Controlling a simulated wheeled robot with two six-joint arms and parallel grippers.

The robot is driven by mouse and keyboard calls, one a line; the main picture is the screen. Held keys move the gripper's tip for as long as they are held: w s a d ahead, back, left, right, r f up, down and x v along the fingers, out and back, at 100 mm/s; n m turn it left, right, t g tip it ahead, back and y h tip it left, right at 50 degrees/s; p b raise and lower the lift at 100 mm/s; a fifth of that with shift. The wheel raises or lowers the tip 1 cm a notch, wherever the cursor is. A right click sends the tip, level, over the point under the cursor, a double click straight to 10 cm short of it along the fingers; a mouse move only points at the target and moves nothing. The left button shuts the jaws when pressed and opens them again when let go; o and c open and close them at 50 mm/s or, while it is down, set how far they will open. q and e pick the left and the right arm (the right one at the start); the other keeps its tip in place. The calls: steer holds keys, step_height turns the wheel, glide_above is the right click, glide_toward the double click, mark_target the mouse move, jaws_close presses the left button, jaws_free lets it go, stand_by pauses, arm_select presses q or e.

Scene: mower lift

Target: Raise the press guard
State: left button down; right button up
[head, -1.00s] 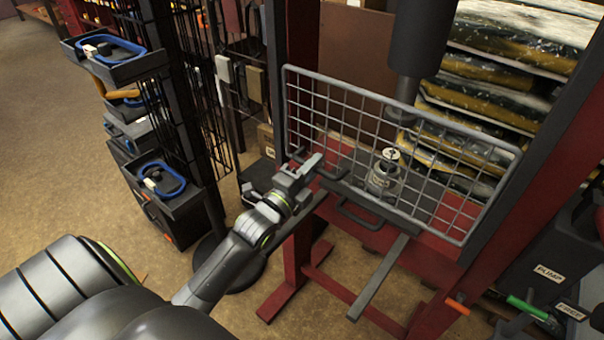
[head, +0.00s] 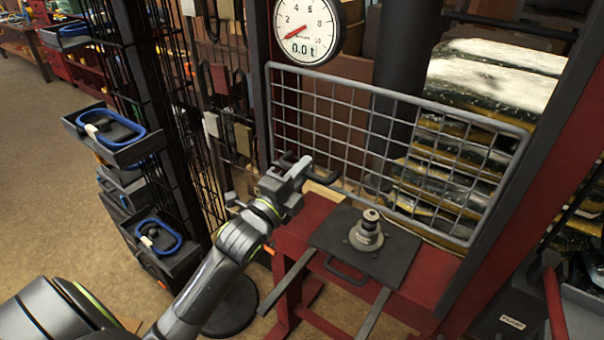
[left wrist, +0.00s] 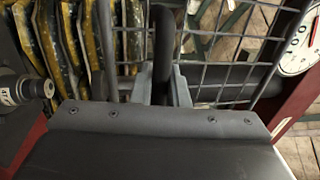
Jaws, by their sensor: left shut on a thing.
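The press guard (head: 398,97) is a grey wire-mesh panel across the front of the red press. Its dark handle (head: 330,178) is at the lower left of the panel. My left gripper (head: 302,168) is shut on this handle, which shows between its two fingers (left wrist: 162,88) in the left wrist view. The guard's lower edge now shows above a metal workpiece (head: 367,232) on a dark plate (head: 400,252). The dark press ram (head: 400,60) shows behind the mesh. My right gripper is not in view.
A round gauge (head: 306,30) reading 0.0 t is above the guard. A black rack with trays (head: 112,150) stands to the left of my arm. The red press upright (head: 520,170) bounds the right side. Stacked packs (head: 490,75) lie behind the press.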

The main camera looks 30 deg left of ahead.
arm_select(q)
steer(key=shift+r, duration=0.45)
steer(key=c, duration=1.6)
jaws_free()
steer(key=shift+o, duration=0.6)
steer(key=shift+f, duration=0.15)
